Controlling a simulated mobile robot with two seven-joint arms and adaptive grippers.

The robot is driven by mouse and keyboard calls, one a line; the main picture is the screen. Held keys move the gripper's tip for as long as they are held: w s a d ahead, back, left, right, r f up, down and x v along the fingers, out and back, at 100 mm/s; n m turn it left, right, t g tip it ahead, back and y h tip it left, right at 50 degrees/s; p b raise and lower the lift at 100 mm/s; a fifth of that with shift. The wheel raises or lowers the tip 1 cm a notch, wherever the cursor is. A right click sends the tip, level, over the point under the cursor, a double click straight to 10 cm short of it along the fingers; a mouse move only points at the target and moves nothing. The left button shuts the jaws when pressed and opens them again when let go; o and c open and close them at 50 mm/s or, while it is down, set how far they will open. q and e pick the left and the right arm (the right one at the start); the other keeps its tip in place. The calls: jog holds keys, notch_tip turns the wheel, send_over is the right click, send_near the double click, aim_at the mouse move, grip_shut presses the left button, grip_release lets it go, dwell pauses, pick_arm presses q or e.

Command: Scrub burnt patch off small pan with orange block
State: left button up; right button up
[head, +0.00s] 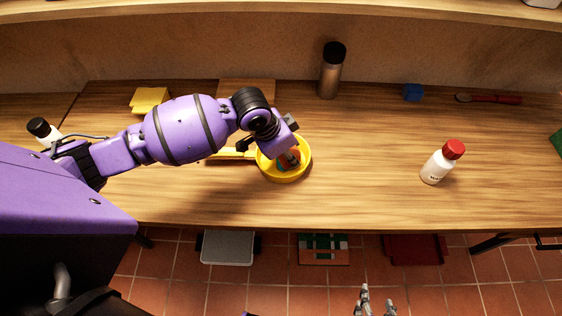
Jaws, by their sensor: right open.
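The small yellow pan (304,172) sits on the wooden table, its handle (232,154) pointing left. The orange block (294,155) is inside the pan, with a dark green part beside it. My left gripper (282,138) comes in from the left and is right over the pan, at the block. Its fingers are mostly hidden, so I cannot tell whether it grips the block. I cannot make out a burnt patch; the gripper and block cover much of the pan floor. My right gripper (376,300) is open and empty at the bottom edge, below the table's front.
A white bottle with a red cap (436,168) stands at the right. A dark-topped grinder (331,70), blue cube (412,92), red-handled spoon (490,98), wooden board (247,86) and yellow cloth (150,99) line the back. The table between pan and bottle is clear.

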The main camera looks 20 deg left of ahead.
pick_arm(q)
jog(key=shift+s+a+r, duration=0.1)
jog(key=shift+s+a, duration=0.15)
jog(key=shift+a, duration=0.5)
jog(key=shift+s+a+r, duration=0.1)
jog(key=shift+s+a, duration=0.1)
jog(key=shift+a, duration=0.5)
jog(key=shift+f, duration=0.2)
jog(key=shift+r, duration=0.2)
jog(key=shift+f, duration=0.2)
jog(key=shift+d, duration=0.1)
